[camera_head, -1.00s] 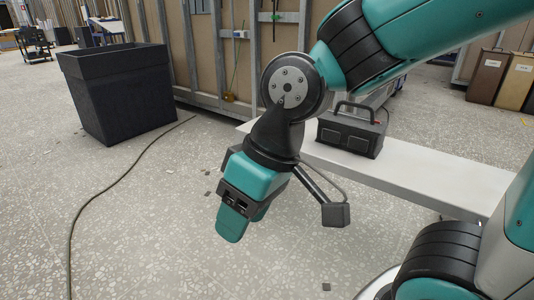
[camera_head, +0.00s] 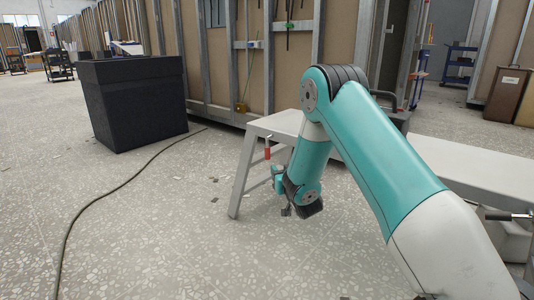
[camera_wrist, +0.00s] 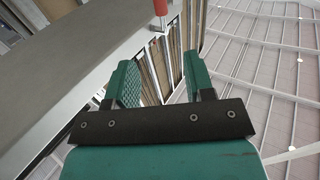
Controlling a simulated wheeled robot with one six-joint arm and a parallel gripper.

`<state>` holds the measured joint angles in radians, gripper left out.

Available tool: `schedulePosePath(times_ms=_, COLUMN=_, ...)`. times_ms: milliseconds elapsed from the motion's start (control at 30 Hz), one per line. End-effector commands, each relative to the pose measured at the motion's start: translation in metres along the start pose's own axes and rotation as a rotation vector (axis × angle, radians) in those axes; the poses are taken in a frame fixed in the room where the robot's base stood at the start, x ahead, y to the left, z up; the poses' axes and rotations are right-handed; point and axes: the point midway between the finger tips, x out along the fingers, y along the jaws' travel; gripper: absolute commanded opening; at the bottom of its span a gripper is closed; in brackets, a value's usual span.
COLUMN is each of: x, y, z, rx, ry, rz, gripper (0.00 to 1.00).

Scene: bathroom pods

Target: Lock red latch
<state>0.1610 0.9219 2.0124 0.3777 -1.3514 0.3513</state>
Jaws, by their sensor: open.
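The red latch (camera_head: 267,153) is a small red handle at the left end of the white bench (camera_head: 285,122), just below its top. In the wrist view the red latch (camera_wrist: 160,7) shows at the top edge, cut off, with a metal stem beneath it, beyond my fingertips. My gripper (camera_head: 279,173) is low beside the bench end, close below the latch in the head view and partly hidden by my arm. In the wrist view my gripper (camera_wrist: 160,78) has its two teal fingers apart, with nothing between them.
A dark planter bin (camera_head: 135,100) stands at the left on the speckled floor. A black cable (camera_head: 110,190) runs across the floor. A black toolbox (camera_head: 393,115) on the bench is partly hidden by my arm. Framed wall panels stand behind.

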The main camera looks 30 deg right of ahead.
Motion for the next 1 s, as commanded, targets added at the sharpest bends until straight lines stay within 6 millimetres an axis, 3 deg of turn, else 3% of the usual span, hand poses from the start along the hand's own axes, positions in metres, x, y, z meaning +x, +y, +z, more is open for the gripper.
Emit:
schedulePosePath(times_ms=33, x=0.004, y=0.001, z=-0.007, rx=0.001, ry=-0.001, rz=0.002, gripper=0.49)
schedulePosePath(times_ms=267, x=0.028, y=0.001, z=-0.009, rx=0.003, ry=-0.002, rz=0.002, gripper=0.49)
schedulePosePath(times_ms=700, x=0.123, y=-0.001, z=0.005, rx=0.001, ry=0.002, rz=0.000, gripper=0.49)
schedulePosePath(times_ms=1000, x=0.162, y=-0.001, z=0.001, rx=0.000, ry=-0.001, rz=0.000, gripper=0.49)
